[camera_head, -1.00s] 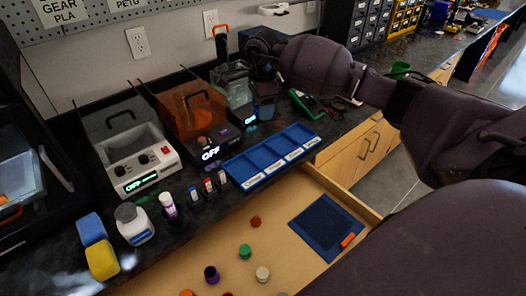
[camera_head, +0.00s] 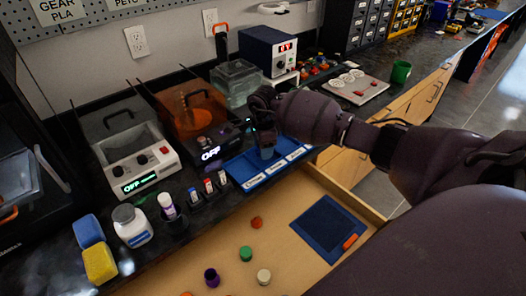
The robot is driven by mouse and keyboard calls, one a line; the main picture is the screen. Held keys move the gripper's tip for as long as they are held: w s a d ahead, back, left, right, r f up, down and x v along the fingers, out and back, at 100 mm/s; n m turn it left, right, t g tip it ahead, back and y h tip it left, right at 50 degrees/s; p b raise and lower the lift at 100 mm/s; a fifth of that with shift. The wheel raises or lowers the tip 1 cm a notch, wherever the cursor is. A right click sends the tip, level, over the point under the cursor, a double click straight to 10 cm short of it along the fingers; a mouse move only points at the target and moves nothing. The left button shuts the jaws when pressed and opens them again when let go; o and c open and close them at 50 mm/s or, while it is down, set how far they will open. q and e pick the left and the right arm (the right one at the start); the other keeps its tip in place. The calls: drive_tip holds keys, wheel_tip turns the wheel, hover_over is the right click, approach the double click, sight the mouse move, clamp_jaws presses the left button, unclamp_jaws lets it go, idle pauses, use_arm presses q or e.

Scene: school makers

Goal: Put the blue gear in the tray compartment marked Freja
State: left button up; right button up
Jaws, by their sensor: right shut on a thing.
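The blue tray (camera_head: 247,168) lies on the dark bench, with a row of compartments and white name labels along its front edge. The labels are too small to read surely, so I cannot tell which one says Freja. My right gripper (camera_head: 265,138) is over the middle of the tray, pointing down, shut on a bluish piece (camera_head: 267,153), apparently the blue gear. Its teeth do not show, and I cannot tell whether it touches the tray floor. The gripper and arm hide the tray's back part. My left gripper is not in view.
Left of the tray stand an orange-lidded machine (camera_head: 192,112) and small bottles. An open drawer (camera_head: 226,237) in front holds several small spools and a dark blue mat (camera_head: 327,226). A plate with round discs (camera_head: 357,85) and a green cup (camera_head: 401,72) stand behind my arm.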

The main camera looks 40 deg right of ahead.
drive_tip(key=shift+f, duration=0.95)
drive_tip(key=shift+f, duration=0.15)
drive_tip(key=o, duration=0.6)
wheel_tip(320, 180, up, 12)
drive_tip(key=shift+r+p, duration=0.2)
drive_tip(key=shift+p, duration=0.25)
